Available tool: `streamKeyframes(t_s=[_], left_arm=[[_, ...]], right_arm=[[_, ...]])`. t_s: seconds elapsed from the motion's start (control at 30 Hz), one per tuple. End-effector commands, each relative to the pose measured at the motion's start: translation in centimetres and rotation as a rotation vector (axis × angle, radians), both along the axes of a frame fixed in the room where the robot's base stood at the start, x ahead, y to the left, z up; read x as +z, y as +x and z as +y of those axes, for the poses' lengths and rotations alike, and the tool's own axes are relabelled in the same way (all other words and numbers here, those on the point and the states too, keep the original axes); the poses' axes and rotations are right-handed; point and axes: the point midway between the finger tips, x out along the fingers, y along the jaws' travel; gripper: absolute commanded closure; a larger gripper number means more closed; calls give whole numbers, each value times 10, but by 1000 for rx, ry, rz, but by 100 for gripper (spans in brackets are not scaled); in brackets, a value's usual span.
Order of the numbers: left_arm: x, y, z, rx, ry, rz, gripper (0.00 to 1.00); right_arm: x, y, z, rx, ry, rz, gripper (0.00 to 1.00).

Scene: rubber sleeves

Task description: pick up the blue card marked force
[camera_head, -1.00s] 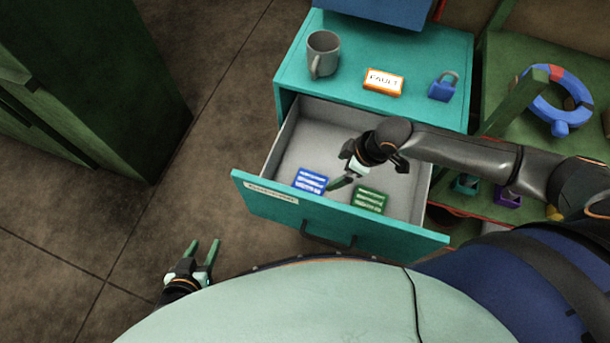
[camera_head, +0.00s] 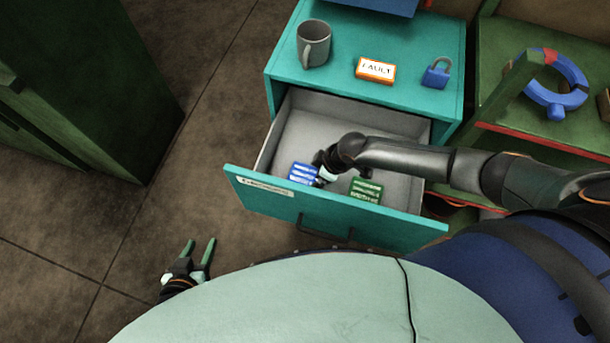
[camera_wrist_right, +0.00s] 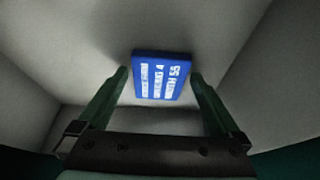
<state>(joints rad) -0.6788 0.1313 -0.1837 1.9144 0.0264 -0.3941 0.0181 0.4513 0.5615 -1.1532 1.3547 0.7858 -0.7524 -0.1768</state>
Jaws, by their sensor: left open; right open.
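The blue card (camera_head: 302,174) with white lettering lies in the open drawer (camera_head: 290,128), near its front left; my right gripper partly covers it in the head view. In the right wrist view the blue card (camera_wrist_right: 161,77) lies ahead, between the open fingers of my right gripper (camera_wrist_right: 160,80). I cannot tell whether the fingers touch it. The lettering is too small to read surely. My right gripper (camera_head: 322,178) is low in the drawer, over the card's right side. My left gripper (camera_head: 200,246) is open and empty, low at the left, above the floor.
A green card (camera_head: 366,191) lies right of the blue one in the drawer. The drawer's teal front (camera_head: 330,215) and grey walls surround both. On the cabinet top stand a grey mug (camera_head: 313,44), an orange-edged FAULT sign (camera_head: 375,70) and a blue padlock (camera_head: 437,73).

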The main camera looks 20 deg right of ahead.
Motion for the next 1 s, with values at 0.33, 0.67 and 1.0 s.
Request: streamKeyframes(t_s=[0.33, 0.67, 1.0], left_arm=[[-1, 0, 0, -1, 1, 0, 50], [-1, 0, 0, -1, 1, 0, 50], [-1, 0, 0, -1, 1, 1, 50]], right_arm=[[-3, 1, 1, 0, 1, -1, 6], [-3, 1, 1, 0, 1, -1, 43], [-3, 1, 1, 0, 1, -1, 68]])
